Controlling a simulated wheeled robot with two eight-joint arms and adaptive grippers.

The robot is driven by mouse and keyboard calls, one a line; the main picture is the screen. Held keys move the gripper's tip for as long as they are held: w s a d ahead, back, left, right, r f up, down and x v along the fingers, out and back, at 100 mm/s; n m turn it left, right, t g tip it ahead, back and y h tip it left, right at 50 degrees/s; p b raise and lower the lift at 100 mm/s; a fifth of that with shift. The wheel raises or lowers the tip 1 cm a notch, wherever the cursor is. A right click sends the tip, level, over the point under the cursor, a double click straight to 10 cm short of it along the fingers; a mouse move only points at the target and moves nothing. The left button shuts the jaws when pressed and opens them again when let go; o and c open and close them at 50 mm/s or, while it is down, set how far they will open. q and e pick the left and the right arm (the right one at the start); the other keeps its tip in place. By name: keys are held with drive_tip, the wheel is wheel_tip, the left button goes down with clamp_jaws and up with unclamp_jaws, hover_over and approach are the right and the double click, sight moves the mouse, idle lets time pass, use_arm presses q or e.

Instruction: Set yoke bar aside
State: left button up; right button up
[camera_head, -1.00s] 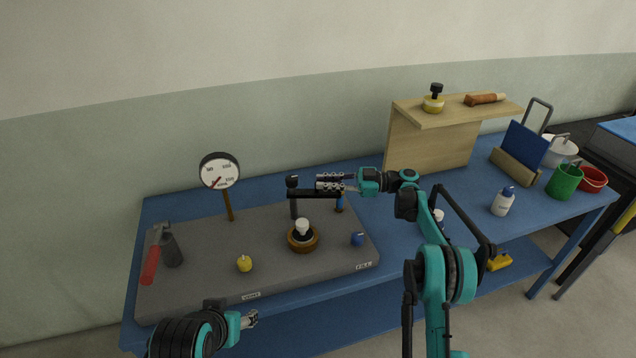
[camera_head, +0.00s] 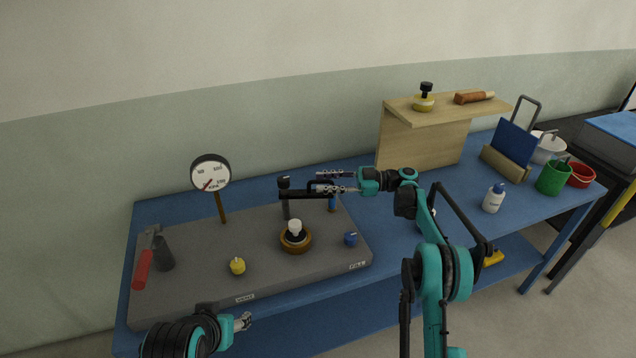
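The yoke bar (camera_head: 296,195) is a black bar with a dark loop handle, lying level across the tops of two posts on the grey board (camera_head: 200,285). My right gripper (camera_head: 330,181) comes in from the right at the bar's handle. Its two fingers are spread, one above the other, with a gap showing between them; contact with the handle is not clear. Below the bar stands a brown round fitting with a white top (camera_head: 295,238). My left gripper (camera_head: 242,322) is low at the board's front edge, away from the bar; its finger gap is too small to judge.
The board also carries a gauge (camera_head: 211,173), a red-handled hammer (camera_head: 143,266), a yellow knob (camera_head: 237,266) and a blue knob (camera_head: 351,239). A wooden shelf (camera_head: 425,145) stands behind right. Blue table (camera_head: 415,215) is bare between board and white bottle (camera_head: 493,198).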

drive_tip(key=d, duration=0.9)
drive_tip(key=shift+d, duration=0.2)
drive_tip(key=s+a+r+m+t+h, duration=0.2)
drive_tip(key=s+a+r+m+h, duration=0.3)
drive_tip(key=r+m, duration=0.2)
drive_tip(key=s+m+t+h, duration=0.1)
drive_tip(key=s+m+h, duration=0.35)
drive_tip(key=s, duration=0.55)
drive_tip(key=s+d+f+m+t+h, duration=0.1)
drive_tip(key=s+d+f+m+h, duration=0.1)
drive_tip(key=s, duration=0.6)
drive_tip(key=s+d+f+m+t+h, duration=0.1)
drive_tip(key=s+d+f+m+h, duration=0.2)
drive_tip(key=s, duration=0.6)
drive_tip(key=s+d+f+m+t+h, duration=0.2)
drive_tip(key=s+d+f+m+h, duration=0.1)
drive_tip(key=s, duration=0.5)
wheel_tip(320, 180, down, 2)
drive_tip(key=shift+s+d+m, duration=0.35)
drive_tip(key=shift+d, duration=0.25)
